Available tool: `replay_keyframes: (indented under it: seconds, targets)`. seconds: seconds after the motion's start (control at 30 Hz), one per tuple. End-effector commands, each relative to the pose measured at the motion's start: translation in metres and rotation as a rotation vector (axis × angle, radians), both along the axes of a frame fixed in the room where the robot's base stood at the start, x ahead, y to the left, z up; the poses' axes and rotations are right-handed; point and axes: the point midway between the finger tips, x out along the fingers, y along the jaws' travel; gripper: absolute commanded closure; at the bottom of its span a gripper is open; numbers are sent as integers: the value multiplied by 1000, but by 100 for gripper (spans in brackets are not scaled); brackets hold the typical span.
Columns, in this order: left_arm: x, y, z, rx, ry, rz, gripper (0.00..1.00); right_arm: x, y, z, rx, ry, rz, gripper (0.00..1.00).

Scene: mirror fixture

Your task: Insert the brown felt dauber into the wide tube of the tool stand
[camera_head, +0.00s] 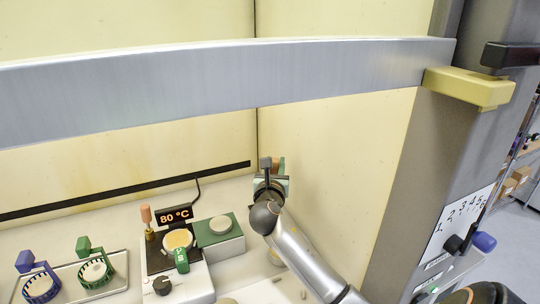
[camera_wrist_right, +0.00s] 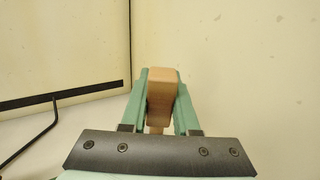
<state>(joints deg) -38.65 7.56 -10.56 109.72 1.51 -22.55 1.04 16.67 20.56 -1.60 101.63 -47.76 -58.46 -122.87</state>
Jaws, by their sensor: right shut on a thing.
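My right gripper (camera_head: 277,172) is at the back of the bench, near the wall corner. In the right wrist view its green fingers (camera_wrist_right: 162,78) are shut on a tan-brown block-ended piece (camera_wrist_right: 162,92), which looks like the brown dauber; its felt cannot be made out. The piece is upright between the fingers, with a narrower part below partly hidden by the gripper. I cannot make out the tool stand's wide tube for certain; my right arm covers part of the bench. My left gripper is not in view.
A salmon-handled tool (camera_head: 146,213) stands upright beside the 80 °C display (camera_head: 174,215). A hot plate unit (camera_head: 190,282), a green box (camera_head: 217,233) and a tray with two round holders (camera_head: 118,285) are to the left. A grey beam (camera_head: 230,82) crosses above.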

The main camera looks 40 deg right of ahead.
Motion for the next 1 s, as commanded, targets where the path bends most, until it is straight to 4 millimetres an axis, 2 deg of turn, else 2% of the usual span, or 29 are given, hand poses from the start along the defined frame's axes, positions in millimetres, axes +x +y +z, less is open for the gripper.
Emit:
replay_keyframes:
  seconds: [0.43,1.0]
  targets:
    - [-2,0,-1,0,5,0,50,1,-3,2,3,1,-6,100]
    - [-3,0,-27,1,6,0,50,1,-3,-47,4,2,-6,100]
